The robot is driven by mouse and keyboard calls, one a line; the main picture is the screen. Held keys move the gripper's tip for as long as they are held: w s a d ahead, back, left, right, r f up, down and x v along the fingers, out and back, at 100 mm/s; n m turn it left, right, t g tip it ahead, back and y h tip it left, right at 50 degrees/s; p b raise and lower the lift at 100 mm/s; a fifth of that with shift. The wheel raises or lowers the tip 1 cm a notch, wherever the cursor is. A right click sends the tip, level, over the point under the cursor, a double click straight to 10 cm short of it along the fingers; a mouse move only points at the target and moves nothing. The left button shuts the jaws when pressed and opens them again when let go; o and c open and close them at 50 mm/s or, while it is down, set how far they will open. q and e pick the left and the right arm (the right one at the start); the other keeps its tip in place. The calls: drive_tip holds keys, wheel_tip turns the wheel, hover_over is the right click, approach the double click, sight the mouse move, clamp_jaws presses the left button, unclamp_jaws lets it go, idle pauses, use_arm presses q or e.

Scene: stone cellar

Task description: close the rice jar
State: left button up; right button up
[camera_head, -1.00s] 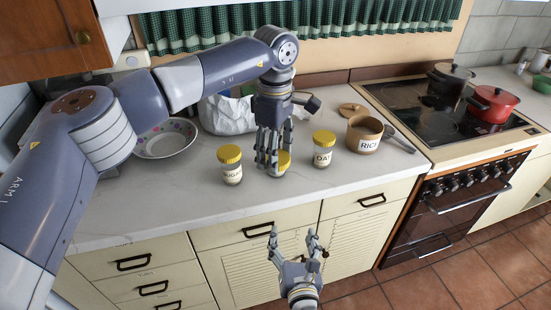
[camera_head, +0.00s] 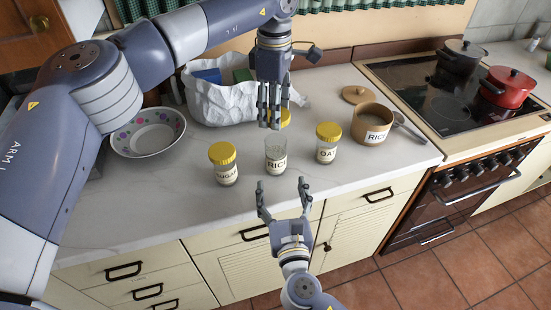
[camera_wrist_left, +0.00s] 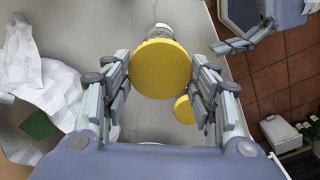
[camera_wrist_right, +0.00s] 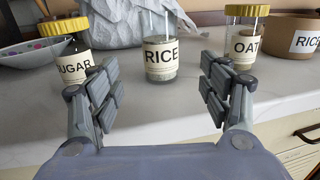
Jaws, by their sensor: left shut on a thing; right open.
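The glass rice jar (camera_head: 276,158) stands upright on the counter, with no lid on its top. Its RICE label also shows in the right wrist view (camera_wrist_right: 160,55). My left gripper (camera_head: 272,122) is shut on a yellow lid (camera_wrist_left: 160,68), held flat above the jar; in the head view only a bit of the lid (camera_head: 286,117) shows behind the fingers. My right gripper (camera_head: 285,184) is open and empty in front of the jar, apart from it. In the right wrist view the jar lies between and beyond its fingers (camera_wrist_right: 160,85).
The sugar jar (camera_head: 224,172) and oat jar (camera_head: 327,152) stand either side, with yellow lids. A tan RICE pot (camera_head: 371,130), its round lid (camera_head: 357,95) and a spoon are at right. A white bag (camera_head: 215,105) and bowl (camera_head: 148,143) stand behind left.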

sight(277, 163)
drive_tip(key=w, duration=0.4)
drive_tip(key=w+a, duration=0.1)
drive_tip(key=w, duration=0.6)
drive_tip(key=shift+w+a, duration=0.3)
drive_tip(key=shift+w, duration=0.05)
drive_tip(key=c, duration=1.6)
use_arm(q)
drive_tip(key=shift+f, duration=2.5)
drive_tip(key=shift+f, duration=0.1)
drive_tip(key=shift+f, duration=0.8)
drive_tip(key=shift+f, duration=0.55)
use_arm(e)
clamp_jaws()
